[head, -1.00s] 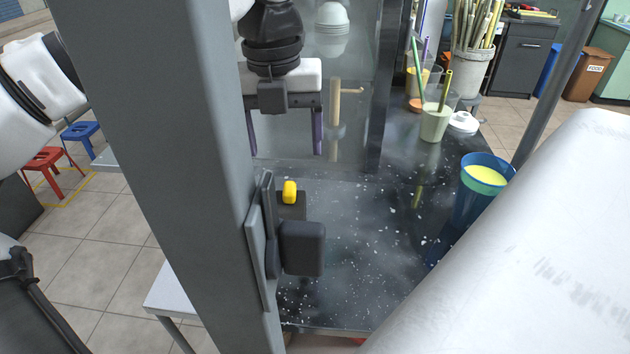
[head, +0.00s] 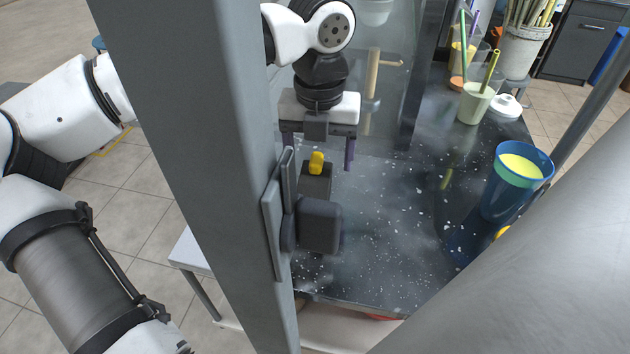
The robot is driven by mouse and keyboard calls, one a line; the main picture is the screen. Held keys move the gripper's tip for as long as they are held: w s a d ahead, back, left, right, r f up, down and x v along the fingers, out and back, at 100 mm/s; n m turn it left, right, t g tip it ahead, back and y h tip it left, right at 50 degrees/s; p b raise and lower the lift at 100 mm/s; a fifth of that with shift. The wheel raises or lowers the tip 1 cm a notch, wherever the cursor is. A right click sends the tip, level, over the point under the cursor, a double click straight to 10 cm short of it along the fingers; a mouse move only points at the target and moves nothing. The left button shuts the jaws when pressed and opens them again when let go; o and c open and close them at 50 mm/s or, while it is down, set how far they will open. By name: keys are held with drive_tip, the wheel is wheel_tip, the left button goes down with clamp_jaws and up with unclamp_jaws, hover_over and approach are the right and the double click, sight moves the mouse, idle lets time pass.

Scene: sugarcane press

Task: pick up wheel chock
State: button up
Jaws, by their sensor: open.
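A small dark block with a rounded yellow piece on top (head: 316,164) sits on the speckled black counter, beside the grey post. It may be the wheel chock, but its shape is partly hidden by a black padded part on the post, so I cannot tell for sure. My gripper (head: 318,160) is open and empty, pointing down with its purple fingers apart. In the picture it is just above and around the yellow piece.
The grey post (head: 190,150) with its black padded part (head: 320,224) stands in front. A clear panel is behind my gripper. A blue cup (head: 518,185) of yellow liquid and a pale green cup (head: 475,103) stand right. The middle counter (head: 400,220) is clear.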

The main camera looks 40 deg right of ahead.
sight(315, 165)
drive_tip(key=f, duration=0.1)
drive_tip(key=f+p, duration=0.1)
drive_tip(key=f, duration=0.1)
drive_tip(key=shift+a+f, duration=0.3)
drive_tip(key=shift+a, duration=0.1)
drive_tip(key=shift+w+f, duration=0.1)
drive_tip(key=shift+f, duration=0.4)
drive_tip(key=c, duration=1.3)
drive_tip(key=shift+o, duration=0.2)
drive_tip(key=shift+r, duration=0.15)
